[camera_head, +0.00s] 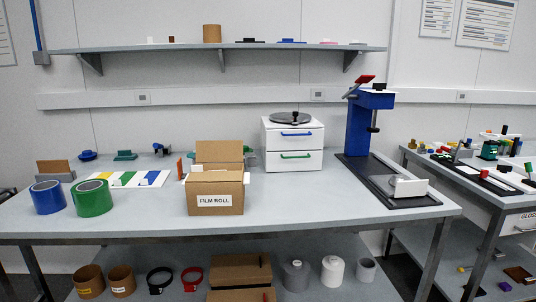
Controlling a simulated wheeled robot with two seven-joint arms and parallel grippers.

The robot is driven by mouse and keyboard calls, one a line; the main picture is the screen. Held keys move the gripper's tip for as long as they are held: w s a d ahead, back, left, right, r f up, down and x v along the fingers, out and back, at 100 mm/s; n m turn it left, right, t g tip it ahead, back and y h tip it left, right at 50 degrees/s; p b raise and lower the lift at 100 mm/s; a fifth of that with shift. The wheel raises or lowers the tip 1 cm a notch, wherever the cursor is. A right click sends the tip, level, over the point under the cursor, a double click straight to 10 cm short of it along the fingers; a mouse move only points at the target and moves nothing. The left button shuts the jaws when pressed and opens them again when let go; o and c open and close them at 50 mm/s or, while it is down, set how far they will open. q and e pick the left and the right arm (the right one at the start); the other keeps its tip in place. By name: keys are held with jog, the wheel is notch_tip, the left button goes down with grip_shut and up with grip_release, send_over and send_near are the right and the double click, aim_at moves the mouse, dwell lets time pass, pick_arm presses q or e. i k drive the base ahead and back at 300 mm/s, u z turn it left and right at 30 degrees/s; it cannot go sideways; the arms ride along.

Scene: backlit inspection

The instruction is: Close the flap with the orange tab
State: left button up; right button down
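A cardboard box (215,195) labelled FILM ROLL stands on the workbench, left of the middle. A cardboard flap (219,152) stands upright at its back. A small orange-brown upright piece (179,168) shows at the box's left side; I cannot tell whether it is the orange tab or a separate thing. A white piece (197,168) shows at the box's top left. The box's inside is mostly hidden by its front. Neither of my grippers is in view.
A white drawer unit (293,160) stands right of the box, and a blue press (362,125) on a dark base farther right. Blue tape (47,197) and green tape (92,198) stand at left. The bench (310,200) is clear right of the box. A shelf (130,49) hangs above.

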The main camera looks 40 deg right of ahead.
aim_at(230, 150)
jog(key=u, duration=0.95)
jog(key=k, duration=0.2)
jog(key=z, duration=1.9)
jog(key=i, duration=1.1)
jog(key=u, duration=0.3)
